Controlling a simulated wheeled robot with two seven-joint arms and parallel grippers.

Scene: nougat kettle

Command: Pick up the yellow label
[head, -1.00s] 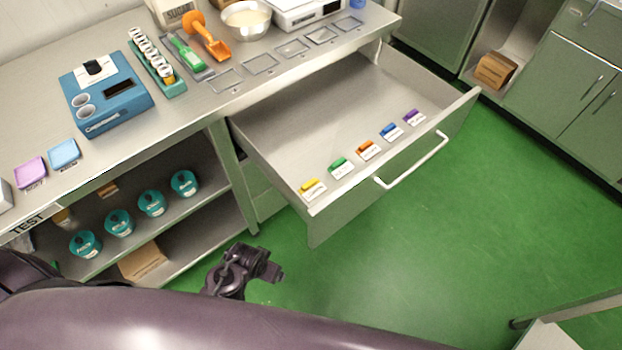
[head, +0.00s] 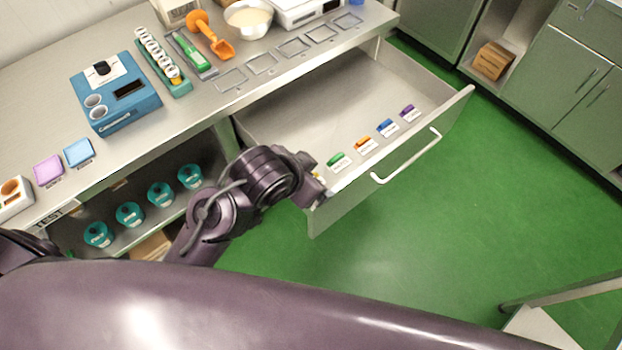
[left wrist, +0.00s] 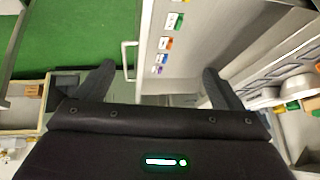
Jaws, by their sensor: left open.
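The yellow label (head: 317,175) is at the near left corner of the open drawer (head: 300,120) in the head view, with only a sliver showing past my gripper. My left gripper (head: 316,188) is over that corner, its fingers mostly hidden by the wrist. My right gripper is not in view.
Green (head: 338,160), orange (head: 364,144), blue (head: 387,127) and purple (head: 409,112) labels lie in a row along the drawer front. The drawer handle (head: 408,160) sticks out in front. The counter above holds a blue device (head: 115,98). The drawer's back is empty.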

